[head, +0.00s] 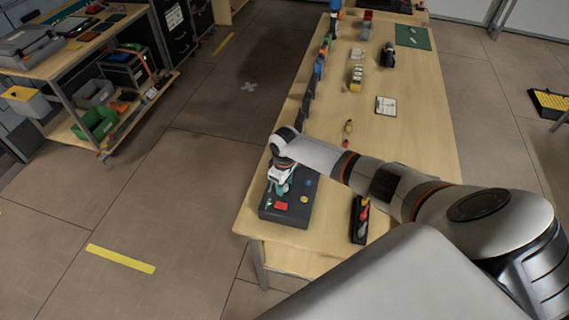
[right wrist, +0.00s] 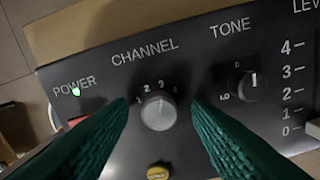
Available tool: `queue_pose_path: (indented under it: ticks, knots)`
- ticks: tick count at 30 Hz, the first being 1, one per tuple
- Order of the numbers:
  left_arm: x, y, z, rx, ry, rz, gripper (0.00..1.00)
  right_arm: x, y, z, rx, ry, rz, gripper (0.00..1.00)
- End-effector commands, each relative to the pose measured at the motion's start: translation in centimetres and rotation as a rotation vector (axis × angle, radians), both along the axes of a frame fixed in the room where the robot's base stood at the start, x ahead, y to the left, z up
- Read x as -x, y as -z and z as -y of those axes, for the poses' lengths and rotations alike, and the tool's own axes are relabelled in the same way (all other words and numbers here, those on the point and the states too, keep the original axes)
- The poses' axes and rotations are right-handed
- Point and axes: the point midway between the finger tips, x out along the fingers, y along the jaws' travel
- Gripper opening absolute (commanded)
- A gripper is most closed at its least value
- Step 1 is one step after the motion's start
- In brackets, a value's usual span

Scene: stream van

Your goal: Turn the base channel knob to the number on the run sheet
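The base (head: 268,212) is a dark box on the near left end of the wooden table. In the right wrist view its grey channel knob (right wrist: 158,114) sits under the word CHANNEL, with small numbers around its top. Its pale mark points roughly up, near 2 and 3; I cannot tell exactly which. My right gripper (head: 282,186) is over the box; in the right wrist view its green fingers (right wrist: 160,108) are open, one on each side of the knob, with visible gaps. A white sheet (head: 385,105), possibly the run sheet, lies farther along the table; its writing is too small to read.
The panel also has a lit power light (right wrist: 76,92), a tone knob (right wrist: 243,86), a level scale and a yellow button (right wrist: 158,172). A dark tray (head: 358,222) with colored items lies right of the box. A workbench (head: 80,62) stands at upper left.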

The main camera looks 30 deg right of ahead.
Motion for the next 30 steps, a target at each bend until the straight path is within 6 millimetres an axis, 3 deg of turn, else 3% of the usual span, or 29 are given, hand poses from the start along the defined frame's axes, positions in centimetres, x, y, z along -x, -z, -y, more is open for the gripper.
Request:
queue_pose_path:
  ticks: [8, 21, 30]
  knots:
    - [0.0, 0.3, 0.0, 0.000, 0.000, 0.000, 0.36, 0.0, -1.2, 0.1, 0.000, -0.001, 0.001, 0.45]
    - [0.0, 2.3, 0.0, 0.000, 0.000, 0.000, 0.36, 0.0, -9.8, 0.0, 0.001, -0.001, 0.004, 0.45]
    - [0.0, 2.6, 0.0, 0.000, -0.001, 0.000, 0.36, 0.0, -12.0, 0.0, 0.000, 0.001, -0.001, 0.45]
